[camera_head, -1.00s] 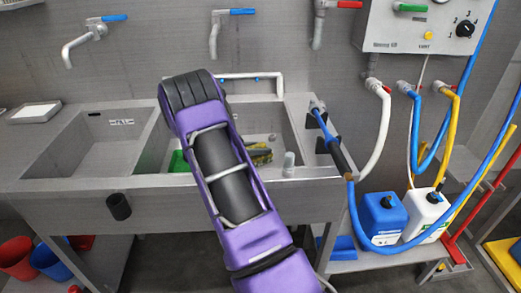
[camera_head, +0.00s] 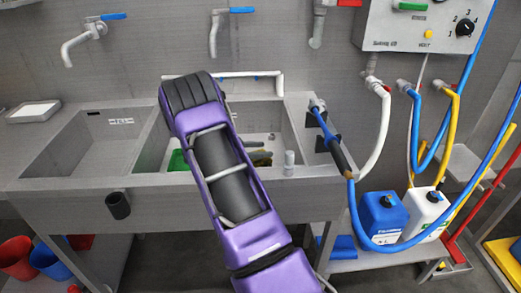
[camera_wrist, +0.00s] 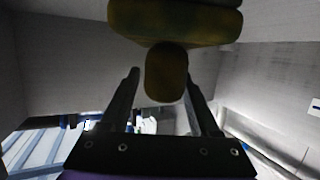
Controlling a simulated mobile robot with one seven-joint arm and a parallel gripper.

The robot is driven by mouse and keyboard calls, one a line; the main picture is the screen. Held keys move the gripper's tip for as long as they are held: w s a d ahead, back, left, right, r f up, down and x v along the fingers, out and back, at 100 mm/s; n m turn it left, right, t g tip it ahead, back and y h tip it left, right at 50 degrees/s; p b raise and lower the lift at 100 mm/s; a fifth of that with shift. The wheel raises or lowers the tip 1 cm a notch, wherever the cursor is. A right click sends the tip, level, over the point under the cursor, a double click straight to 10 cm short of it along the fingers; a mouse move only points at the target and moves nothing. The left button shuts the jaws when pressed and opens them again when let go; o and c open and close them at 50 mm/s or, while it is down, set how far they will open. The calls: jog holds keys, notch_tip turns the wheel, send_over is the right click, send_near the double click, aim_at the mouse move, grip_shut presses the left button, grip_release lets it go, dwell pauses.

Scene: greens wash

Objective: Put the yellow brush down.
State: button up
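The yellow brush shows in the wrist view as a dim olive-yellow block (camera_wrist: 172,22) with a stubby handle (camera_wrist: 167,75) pointing toward my gripper. My gripper (camera_wrist: 163,78) reaches into that basin. Its two dark fingers stand apart, one on each side of the handle, with a narrow gap visible at the left. What the brush rests on is hidden.
A green object (camera_head: 178,160) lies in the same basin, left of my arm. The left basin (camera_head: 95,145) looks empty. A blue spray hose (camera_head: 335,150) hangs at the sink's right edge. Blue (camera_head: 383,215) and white (camera_head: 424,212) canisters stand to the right.

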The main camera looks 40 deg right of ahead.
jog(key=shift+r, duration=0.35)
jog(key=v, duration=0.3)
jog(key=p+v, duration=0.1)
jog(key=v, duration=0.3)
jog(key=shift+a+r, duration=0.25)
jog(key=shift+r, duration=0.05)
